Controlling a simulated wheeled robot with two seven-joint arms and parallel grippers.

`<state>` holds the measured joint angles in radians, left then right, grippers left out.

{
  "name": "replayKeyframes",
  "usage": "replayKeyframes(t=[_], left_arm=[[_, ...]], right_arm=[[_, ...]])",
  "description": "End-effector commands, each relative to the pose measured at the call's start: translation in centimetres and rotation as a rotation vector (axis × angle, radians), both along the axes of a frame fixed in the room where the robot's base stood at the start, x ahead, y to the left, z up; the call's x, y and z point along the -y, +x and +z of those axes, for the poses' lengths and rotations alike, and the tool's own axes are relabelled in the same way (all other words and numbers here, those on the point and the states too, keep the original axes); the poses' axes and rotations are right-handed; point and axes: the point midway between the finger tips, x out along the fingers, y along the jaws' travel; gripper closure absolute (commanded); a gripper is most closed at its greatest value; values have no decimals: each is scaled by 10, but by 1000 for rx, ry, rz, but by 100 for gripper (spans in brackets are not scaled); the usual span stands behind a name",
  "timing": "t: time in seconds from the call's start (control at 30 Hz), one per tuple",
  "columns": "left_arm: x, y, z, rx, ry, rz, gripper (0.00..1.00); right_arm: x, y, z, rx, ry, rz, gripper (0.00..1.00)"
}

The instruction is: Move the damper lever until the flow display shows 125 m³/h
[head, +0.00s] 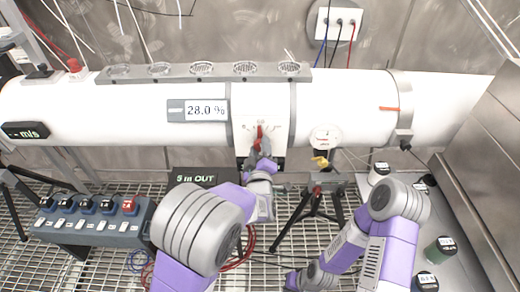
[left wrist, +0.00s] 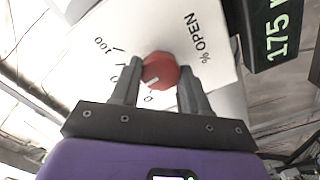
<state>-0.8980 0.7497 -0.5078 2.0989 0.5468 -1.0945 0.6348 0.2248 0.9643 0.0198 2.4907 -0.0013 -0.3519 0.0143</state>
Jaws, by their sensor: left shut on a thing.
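The damper lever, with a red tip, stands on a white "% OPEN" scale plate (left wrist: 205,25) marked from 0 to 100. In the left wrist view its round red end (left wrist: 160,70) sits between my left gripper's fingers (left wrist: 158,73), which are shut on it. In the head view the red lever (head: 259,134) points up from my left gripper (head: 260,153). The flow display (left wrist: 278,32) reads 175 m, with the rest of its unit cut off by the frame edge. My right arm (head: 385,225) is at the lower right; its gripper fingers do not show.
A white duct (head: 345,90) runs across the scene, with a "28.0 %" display (head: 205,110) on it. A round gauge (head: 326,138) is right of the lever. A switch box (head: 95,222) stands lower left, a black tripod (head: 312,205) below the duct.

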Motion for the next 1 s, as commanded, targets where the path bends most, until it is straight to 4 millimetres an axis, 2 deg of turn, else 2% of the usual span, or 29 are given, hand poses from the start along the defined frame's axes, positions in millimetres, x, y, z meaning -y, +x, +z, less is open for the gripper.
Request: replayKeyframes(t=[0.07,0.1,0.23,0.57,1.0], left_arm=[[1,0,0,-1,1,-2,85],[1,0,0,-1,1,-2,49],[1,0,0,-1,1,-2,29],[1,-3,0,0,1,-1,29],[1,-66,0,-1,1,-3,29]], right_arm=[[0,0,0,0,0,0,100],[0,0,0,0,0,0,100],[0,0,0,0,0,0,100],[0,0,0,0,0,0,100],[0,0,6,0,0,0,100]])
